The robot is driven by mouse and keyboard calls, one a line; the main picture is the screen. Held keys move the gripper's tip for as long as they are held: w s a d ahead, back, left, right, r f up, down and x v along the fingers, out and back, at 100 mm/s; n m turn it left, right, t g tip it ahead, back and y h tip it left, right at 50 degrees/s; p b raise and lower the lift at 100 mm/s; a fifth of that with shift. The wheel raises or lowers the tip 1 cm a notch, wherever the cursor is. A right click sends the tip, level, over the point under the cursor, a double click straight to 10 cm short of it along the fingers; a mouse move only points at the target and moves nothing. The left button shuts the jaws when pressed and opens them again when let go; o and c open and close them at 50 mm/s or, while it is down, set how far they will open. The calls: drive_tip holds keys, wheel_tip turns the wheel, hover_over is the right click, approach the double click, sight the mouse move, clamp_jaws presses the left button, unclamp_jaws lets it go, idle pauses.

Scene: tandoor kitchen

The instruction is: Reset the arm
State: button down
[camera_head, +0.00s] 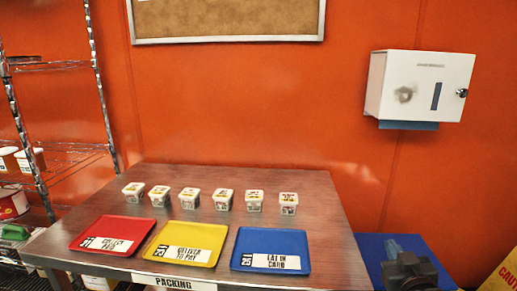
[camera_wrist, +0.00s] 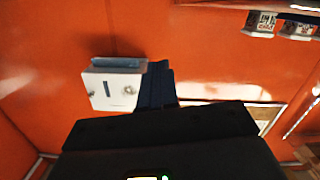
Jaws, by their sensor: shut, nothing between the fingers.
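My gripper (camera_wrist: 158,70) shows in the wrist view as dark fingers together beyond the black gripper body, with nothing held between them. In the head view a dark part of my arm (camera_head: 408,270) shows low at the right, beside the packing table (camera_head: 325,207) and apart from it. The gripper is clear of the trays and tubs.
The table holds a red tray (camera_head: 85,240), a yellow tray (camera_head: 160,232), a blue tray (camera_head: 250,240) and a row of several small tubs (camera_head: 223,199). A white dispenser (camera_head: 418,85) hangs on the orange wall. A wire rack (camera_head: 98,75) stands left.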

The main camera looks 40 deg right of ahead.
drive_tip(key=s+a+f+n+t+y, duration=0.1)
drive_tip(key=s+a+f+n+y, duration=0.15)
drive_tip(key=a, duration=0.75)
drive_tip(key=s+a+f+n+t+y, duration=0.1)
drive_tip(key=s+a+t+y, duration=0.2)
drive_tip(key=a, duration=0.8)
drive_tip(key=s+a+r+n+g+y, duration=0.1)
drive_tip(key=s+a+r+n+y, duration=0.2)
drive_tip(key=s+a, duration=0.9)
wheel_tip(320, 180, up, 3)
drive_tip(key=s+y, duration=0.2)
drive_tip(key=y, duration=0.1)
drive_tip(key=shift+s+a+f, duration=0.15)
drive_tip(key=shift+s+a, duration=0.25)
drive_tip(key=shift+d, duration=0.15)
